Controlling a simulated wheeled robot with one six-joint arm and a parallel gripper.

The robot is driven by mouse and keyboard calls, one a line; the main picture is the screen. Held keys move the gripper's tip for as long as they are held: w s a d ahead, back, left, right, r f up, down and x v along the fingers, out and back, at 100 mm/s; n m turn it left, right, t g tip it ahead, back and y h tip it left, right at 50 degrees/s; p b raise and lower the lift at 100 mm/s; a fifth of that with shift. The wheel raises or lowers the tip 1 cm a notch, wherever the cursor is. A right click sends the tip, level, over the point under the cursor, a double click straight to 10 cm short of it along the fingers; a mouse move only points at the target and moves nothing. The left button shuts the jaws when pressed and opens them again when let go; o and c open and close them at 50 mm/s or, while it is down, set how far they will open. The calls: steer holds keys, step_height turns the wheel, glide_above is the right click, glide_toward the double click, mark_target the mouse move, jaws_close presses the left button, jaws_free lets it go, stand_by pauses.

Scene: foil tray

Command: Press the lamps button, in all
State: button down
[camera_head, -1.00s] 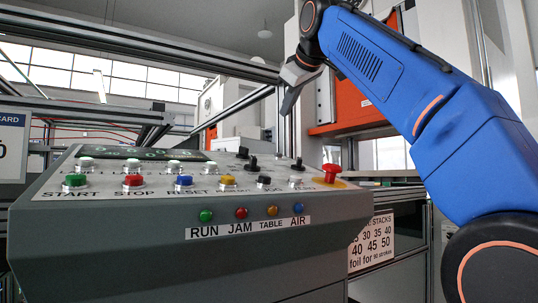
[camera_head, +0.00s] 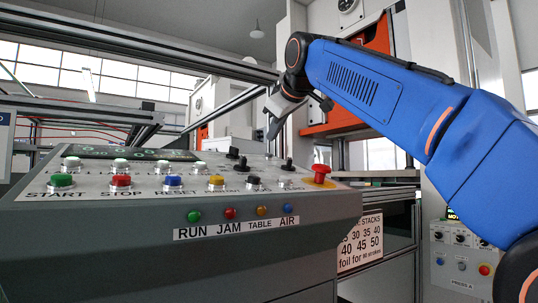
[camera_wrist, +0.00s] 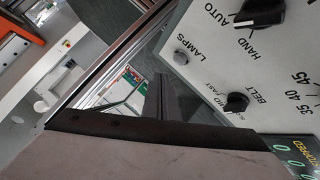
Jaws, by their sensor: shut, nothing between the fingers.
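The lamps button (camera_wrist: 181,57) is a small dark round button in a silver ring, beside the printed word LAMPS, near the upper left edge of the panel in the wrist view. In the head view the lamps label cannot be read, so I cannot tell which button it is there. My gripper (camera_head: 273,130) is shut and empty. In the head view it points down above the back right part of the control panel (camera_head: 120,222), near the black switches. In the wrist view its dark body fills the bottom; no contact with the button shows.
A black HAND/AUTO knob (camera_wrist: 265,15) and a black belt knob (camera_wrist: 237,102) are close to the lamps button. A red emergency button (camera_head: 319,173) stands at the panel's right end. Green, red, blue and yellow buttons line the front row. A metal rail runs behind the panel.

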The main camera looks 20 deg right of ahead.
steer(key=shift+w+f, duration=0.25)
steer(key=shift+f, duration=0.65)
steer(key=shift+a+f, duration=0.1)
stand_by(1.4)
steer(key=shift+w+f, duration=0.1)
steer(key=shift+f, duration=0.2)
steer(key=shift+w+f, duration=0.1)
steer(key=shift+f, duration=0.35)
stand_by(1.1)
steer(key=shift+r, duration=0.1)
steer(key=shift+s+r, duration=0.2)
steer(key=shift+r, duration=0.55)
steer(key=r, duration=0.1)
steer(key=s+r, duration=0.1)
steer(key=r, duration=0.2)
steer(key=shift+s+d+r, duration=0.2)
steer(key=shift+d+r, duration=0.05)
steer(key=shift+r, duration=0.15)
